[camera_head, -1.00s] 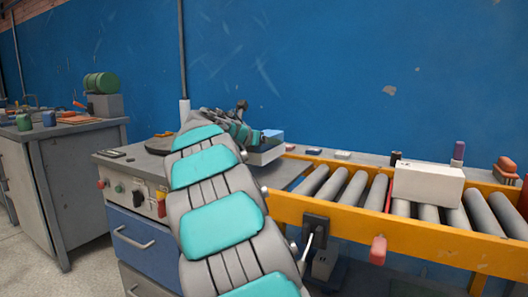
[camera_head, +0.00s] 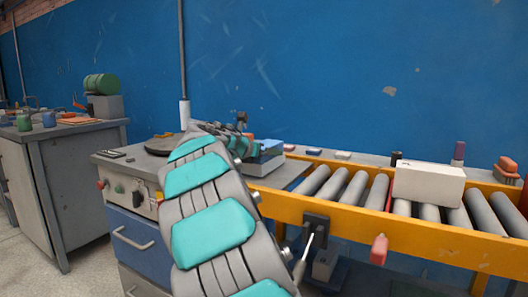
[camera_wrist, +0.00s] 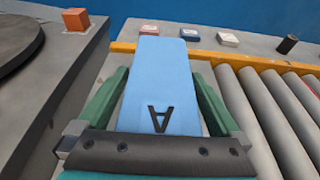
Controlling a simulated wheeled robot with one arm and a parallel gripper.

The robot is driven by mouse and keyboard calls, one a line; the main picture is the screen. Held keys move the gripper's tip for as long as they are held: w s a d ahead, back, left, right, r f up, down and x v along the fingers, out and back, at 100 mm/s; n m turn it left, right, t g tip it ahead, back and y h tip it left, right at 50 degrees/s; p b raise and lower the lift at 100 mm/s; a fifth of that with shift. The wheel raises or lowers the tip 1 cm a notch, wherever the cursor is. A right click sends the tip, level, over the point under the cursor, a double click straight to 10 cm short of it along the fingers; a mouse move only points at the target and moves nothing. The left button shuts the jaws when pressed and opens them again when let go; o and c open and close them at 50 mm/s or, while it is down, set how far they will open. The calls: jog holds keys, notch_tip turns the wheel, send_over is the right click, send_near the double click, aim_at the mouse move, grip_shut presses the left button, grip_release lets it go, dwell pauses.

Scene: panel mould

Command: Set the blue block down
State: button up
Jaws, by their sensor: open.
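The blue block (camera_wrist: 163,75), marked with a black letter A, lies between the green fingers of my gripper (camera_wrist: 160,82) in the wrist view. The fingers are open, with narrow gaps showing between them and the block's sides. In the head view the blue block (camera_head: 270,146) shows partly behind my gripper (camera_head: 252,148), just above a pale grey box-like surface (camera_head: 262,165) left of the rollers. My wrist hides part of it. What directly touches its underside cannot be seen.
A yellow-framed roller conveyor (camera_head: 340,228) runs to the right, with a white box (camera_head: 428,183) on it. An orange block (camera_wrist: 75,19) and a dark round plate (camera_wrist: 18,42) are at the left. Several small blocks line the back ledge by the blue wall.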

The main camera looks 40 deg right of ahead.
jog(key=shift+s+a+r, duration=0.1)
jog(key=shift+a+r, duration=0.1)
jog(key=shift+a, duration=0.1)
jog(key=v, duration=1.1)
jog(key=shift+s+a+p, duration=0.1)
jog(key=shift+s+p, duration=0.05)
jog(key=shift+p, duration=0.25)
